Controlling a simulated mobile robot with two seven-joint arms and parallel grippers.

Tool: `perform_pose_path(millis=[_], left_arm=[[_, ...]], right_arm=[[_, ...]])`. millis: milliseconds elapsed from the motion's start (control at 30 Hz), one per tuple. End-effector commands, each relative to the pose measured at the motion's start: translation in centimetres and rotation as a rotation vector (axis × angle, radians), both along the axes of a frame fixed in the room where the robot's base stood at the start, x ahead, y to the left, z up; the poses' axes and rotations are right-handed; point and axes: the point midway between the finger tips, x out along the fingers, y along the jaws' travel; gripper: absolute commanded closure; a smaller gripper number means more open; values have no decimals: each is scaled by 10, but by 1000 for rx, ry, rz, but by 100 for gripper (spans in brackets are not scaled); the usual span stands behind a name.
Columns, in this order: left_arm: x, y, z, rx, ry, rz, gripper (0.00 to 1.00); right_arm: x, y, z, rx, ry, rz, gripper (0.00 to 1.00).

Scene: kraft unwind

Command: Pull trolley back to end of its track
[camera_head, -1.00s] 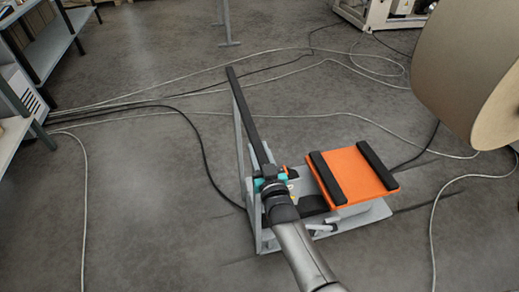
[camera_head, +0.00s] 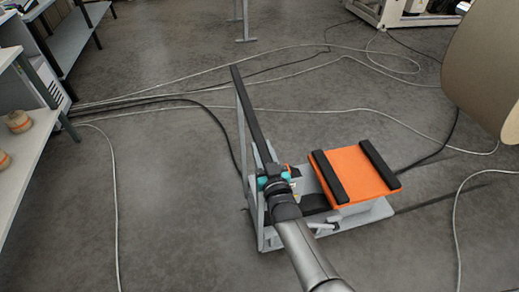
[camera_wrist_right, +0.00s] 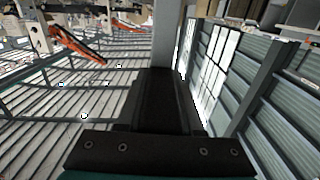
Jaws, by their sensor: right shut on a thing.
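The trolley is a light grey frame with an orange deck (camera_head: 354,176) that carries two black pads. It stands on the floor in the middle of the head view. A long black handle bar (camera_head: 248,112) rises from its left side. My right gripper (camera_head: 274,177) is shut on the lower part of this bar, left of the orange deck. In the right wrist view the black bar (camera_wrist_right: 160,98) runs away from the gripper; the fingertips' grip itself is hidden. The deck is empty. My left gripper is not in view.
A large brown paper roll (camera_head: 490,70) hangs at the upper right. Shelving (camera_head: 25,150) stands along the left edge. Thin cables cross the floor behind and beside the trolley. A dark floor line (camera_head: 440,195) runs right from the trolley. The floor to the left is mostly clear.

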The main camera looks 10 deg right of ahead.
Motion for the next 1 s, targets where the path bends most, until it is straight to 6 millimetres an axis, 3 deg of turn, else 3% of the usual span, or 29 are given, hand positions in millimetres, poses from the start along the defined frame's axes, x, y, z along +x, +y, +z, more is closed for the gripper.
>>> perform_pose_path(millis=[367,400,600,667,1000], left_arm=[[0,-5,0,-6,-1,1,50],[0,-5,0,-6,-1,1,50],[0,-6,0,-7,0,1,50],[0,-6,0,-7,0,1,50],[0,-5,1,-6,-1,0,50]], right_arm=[[-2,5,-2,6,4,4,100],[-2,5,-2,6,4,4,61],[-1,4,-2,5,3,3,39],[-1,4,-2,5,2,3,34],[-6,2,-1,3,1,1,34]])
